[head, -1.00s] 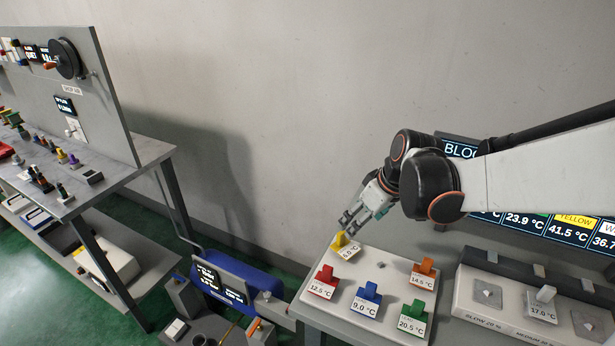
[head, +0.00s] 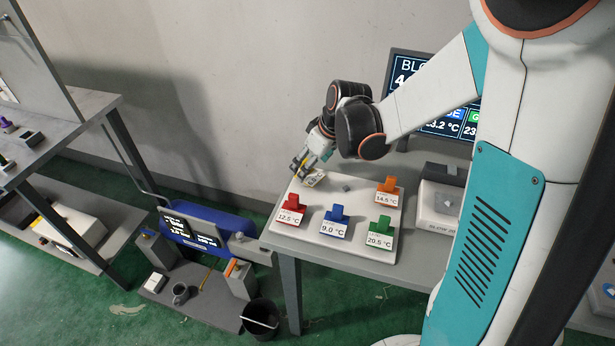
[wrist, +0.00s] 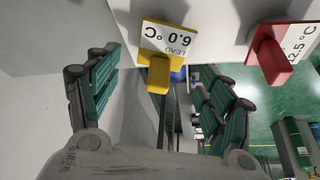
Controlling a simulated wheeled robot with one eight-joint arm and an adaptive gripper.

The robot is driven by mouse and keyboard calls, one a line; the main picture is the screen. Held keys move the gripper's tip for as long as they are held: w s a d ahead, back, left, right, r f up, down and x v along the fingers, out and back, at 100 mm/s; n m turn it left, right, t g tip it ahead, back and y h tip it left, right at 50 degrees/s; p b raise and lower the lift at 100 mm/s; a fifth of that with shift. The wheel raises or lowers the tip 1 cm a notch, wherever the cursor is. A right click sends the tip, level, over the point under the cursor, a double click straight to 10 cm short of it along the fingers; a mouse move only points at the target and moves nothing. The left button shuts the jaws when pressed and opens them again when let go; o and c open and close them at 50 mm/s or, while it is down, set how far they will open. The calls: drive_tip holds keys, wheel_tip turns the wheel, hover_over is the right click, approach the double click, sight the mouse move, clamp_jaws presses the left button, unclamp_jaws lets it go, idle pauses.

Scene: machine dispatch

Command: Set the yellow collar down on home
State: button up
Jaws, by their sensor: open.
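The yellow collar (head: 314,179), a yellow piece with a white label, is at the back left corner of the white board (head: 345,242). In the wrist view the yellow collar (wrist: 158,75) shows its upright tab and a label reading LEAD 6.0 °C. My gripper (head: 305,165) is at the collar, partly covering it in the head view. In the wrist view my gripper (wrist: 160,95) is open, with one green-padded finger on each side of the tab and gaps between. I cannot make out a mark reading home.
A red collar (head: 290,210), a blue collar (head: 336,221), an orange collar (head: 386,190) and a green collar (head: 381,233) stand on the same board. A screen (head: 405,75) is behind. A black bucket (head: 261,319) stands on the floor in front.

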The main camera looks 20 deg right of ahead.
sight(315, 176)
drive_tip(key=b+x, duration=0.1)
drive_tip(key=x, duration=0.3)
drive_tip(key=shift+w+f+b, duration=0.1)
drive_tip(key=shift+f+b, duration=0.1)
drive_tip(key=shift+b, duration=0.15)
drive_tip(key=c, duration=1.4)
drive_tip(key=shift+o, duration=0.2)
drive_tip(key=shift+r, duration=0.1)
